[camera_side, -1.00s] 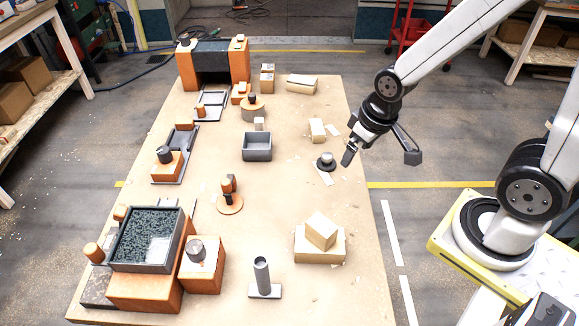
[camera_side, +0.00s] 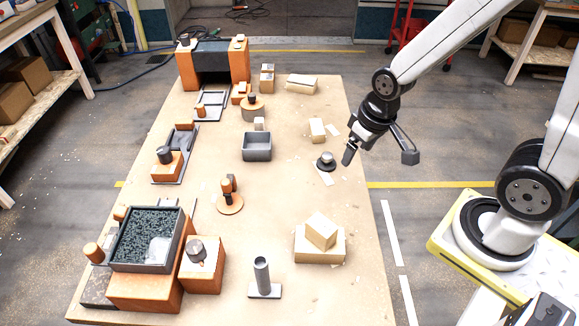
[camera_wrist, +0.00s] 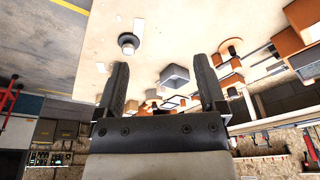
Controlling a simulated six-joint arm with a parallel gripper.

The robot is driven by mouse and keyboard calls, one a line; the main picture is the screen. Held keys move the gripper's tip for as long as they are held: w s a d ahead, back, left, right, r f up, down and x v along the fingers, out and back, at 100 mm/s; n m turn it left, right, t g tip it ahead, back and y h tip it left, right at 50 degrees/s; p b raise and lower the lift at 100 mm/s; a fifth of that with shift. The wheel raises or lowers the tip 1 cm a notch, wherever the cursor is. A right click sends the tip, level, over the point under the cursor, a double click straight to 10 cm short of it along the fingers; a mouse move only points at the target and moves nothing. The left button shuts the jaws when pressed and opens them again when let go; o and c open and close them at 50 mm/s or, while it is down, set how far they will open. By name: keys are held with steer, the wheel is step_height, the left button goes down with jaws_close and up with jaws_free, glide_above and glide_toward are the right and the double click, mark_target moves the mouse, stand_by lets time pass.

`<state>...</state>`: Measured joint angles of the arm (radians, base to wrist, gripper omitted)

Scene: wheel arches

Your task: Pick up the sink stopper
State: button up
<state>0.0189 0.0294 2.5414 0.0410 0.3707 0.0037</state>
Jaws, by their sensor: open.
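The sink stopper looks to be the small dark round piece with a knob (camera_side: 326,161), lying on the table near its right edge. In the wrist view the stopper (camera_wrist: 127,42) shows at the upper left, beyond the tip of the left finger. My gripper (camera_side: 347,158) hangs just to the right of the stopper in the side view, and no contact shows. In the wrist view its two fingers (camera_wrist: 160,75) stand wide apart with nothing between them. My gripper is open and empty.
A grey open box (camera_side: 257,153) stands left of the stopper. Small wooden blocks (camera_side: 317,129) lie behind it, and stacked wooden blocks (camera_side: 319,245) stand in front. A grey upright tube (camera_side: 262,275) is near the front. The table (camera_side: 290,190) is bare around the stopper, apart from paper scraps.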

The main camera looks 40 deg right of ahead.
mark_target(321, 159)
steer(key=w+d+f+m+t+y, duration=0.1)
steer(key=w+d+f+m+y, duration=0.1)
steer(key=m, duration=0.5)
steer(key=w+d+f+m+t+y, duration=0.1)
steer(key=w+d+f+m+y, duration=0.2)
steer(key=f+m, duration=0.4)
steer(key=w+d+f+m+y, duration=0.3)
steer(key=f+m+y, duration=0.1)
steer(key=m, duration=0.3)
steer(key=shift+w+d+f+t+y, duration=0.25)
steer(key=shift+w+f+t+y, duration=0.15)
steer(key=shift+f, duration=0.05)
steer(key=d+f+m+t, duration=0.1)
steer(key=w+d+f+m+t, duration=0.1)
steer(key=d+m, duration=0.1)
steer(key=w+d+f+m+t, duration=0.1)
steer(key=d+m+t, duration=0.1)
steer(key=shift+h, duration=0.3)
steer(key=shift+w+d+f+m+t, duration=0.1)
steer(key=shift+d+f+m+t, duration=0.15)
steer(key=shift+d+m+t, duration=0.2)
steer(key=shift+x, duration=1.35)
steer(key=shift+a, duration=0.1)
steer(key=shift+x, duration=2.55)
